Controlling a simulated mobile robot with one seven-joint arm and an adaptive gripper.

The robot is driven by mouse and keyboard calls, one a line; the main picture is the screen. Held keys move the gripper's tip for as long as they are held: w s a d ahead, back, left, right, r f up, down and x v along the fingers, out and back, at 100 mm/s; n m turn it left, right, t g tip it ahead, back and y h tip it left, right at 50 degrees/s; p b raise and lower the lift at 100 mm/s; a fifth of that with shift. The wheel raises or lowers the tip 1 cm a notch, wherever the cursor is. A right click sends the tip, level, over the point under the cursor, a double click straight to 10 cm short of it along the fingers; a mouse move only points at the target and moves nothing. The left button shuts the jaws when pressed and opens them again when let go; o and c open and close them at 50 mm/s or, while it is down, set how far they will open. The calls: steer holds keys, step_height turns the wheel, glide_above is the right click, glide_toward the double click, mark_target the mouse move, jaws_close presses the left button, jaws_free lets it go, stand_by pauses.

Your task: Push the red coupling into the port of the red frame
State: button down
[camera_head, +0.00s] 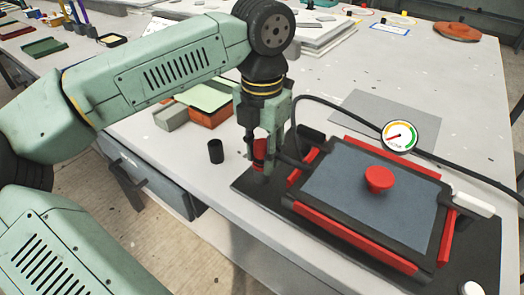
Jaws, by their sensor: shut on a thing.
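My gripper (259,160) points down at the left corner of the black base plate and is shut on the red coupling (260,148). The coupling shows as a small red piece between the fingers, partly hidden by them. The red frame (352,236) lies on the base plate (262,194), just right of the gripper, around a grey panel (335,186) with a red knob (379,180). The frame's port is not clearly visible; a dark stub (290,160) lies between the gripper and the frame's left corner. I cannot tell whether coupling and port touch.
A black hose (345,113) arches from near the gripper past a round gauge (399,135). A black cup (215,151) stands left of the gripper. Brick-like blocks (209,112) lie behind it. The table's front-left is clear.

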steer(key=shift+f, duration=0.15)
steer(key=c, duration=1.1)
jaws_free()
step_height(320, 180, up, 12)
